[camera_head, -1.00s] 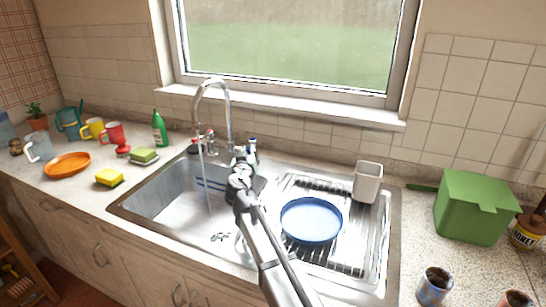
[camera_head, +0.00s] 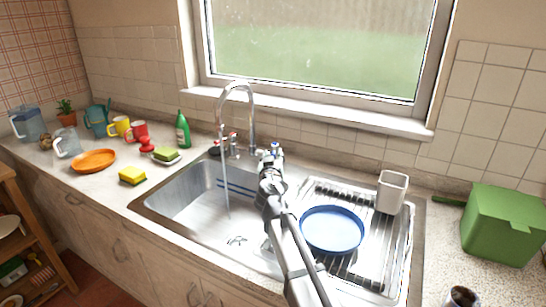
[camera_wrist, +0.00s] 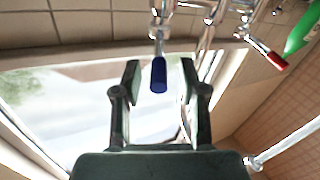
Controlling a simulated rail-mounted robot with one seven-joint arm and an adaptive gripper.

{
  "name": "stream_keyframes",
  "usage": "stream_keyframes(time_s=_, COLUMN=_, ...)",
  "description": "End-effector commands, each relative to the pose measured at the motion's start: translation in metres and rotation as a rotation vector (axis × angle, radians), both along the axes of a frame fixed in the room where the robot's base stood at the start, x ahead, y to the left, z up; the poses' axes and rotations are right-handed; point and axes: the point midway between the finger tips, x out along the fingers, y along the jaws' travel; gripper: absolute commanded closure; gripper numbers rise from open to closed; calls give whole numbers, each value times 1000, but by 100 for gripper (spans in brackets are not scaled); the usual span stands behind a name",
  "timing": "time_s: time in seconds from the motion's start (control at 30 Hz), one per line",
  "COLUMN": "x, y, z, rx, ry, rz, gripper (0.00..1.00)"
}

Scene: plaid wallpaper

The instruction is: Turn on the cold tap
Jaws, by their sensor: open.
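The chrome tap (camera_head: 240,90) stands behind the sink, its spout arched over the left basin. A thin pale stream, seemingly water, runs from the spout into the basin. The blue-tipped cold lever (camera_head: 275,147) shows just above my gripper (camera_head: 271,166). In the wrist view the blue lever (camera_wrist: 159,75) lies between the fingertips of my open gripper (camera_wrist: 160,80), with a visible gap on each side. The red-tipped hot lever (camera_wrist: 277,61) is further right there. In the head view my arm hides part of the tap base.
A blue plate (camera_head: 332,230) and a white cup (camera_head: 391,192) are on the drainer to the right. A green bottle (camera_head: 182,130), sponges and mugs stand left. A green box (camera_head: 503,225) is far right. The window ledge (camera_head: 310,108) runs behind the tap.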

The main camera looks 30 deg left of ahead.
Motion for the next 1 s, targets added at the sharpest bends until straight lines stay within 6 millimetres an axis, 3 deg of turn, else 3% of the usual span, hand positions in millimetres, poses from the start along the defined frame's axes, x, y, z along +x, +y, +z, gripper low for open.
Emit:
stream_keyframes(time_s=0.53, x=-59, y=-36, z=0, rx=0, ry=-1, rz=1, gripper=58)
stream_keyframes(time_s=1.0, x=-63, y=-37, z=0, rx=0, ry=0, rz=0, gripper=58)
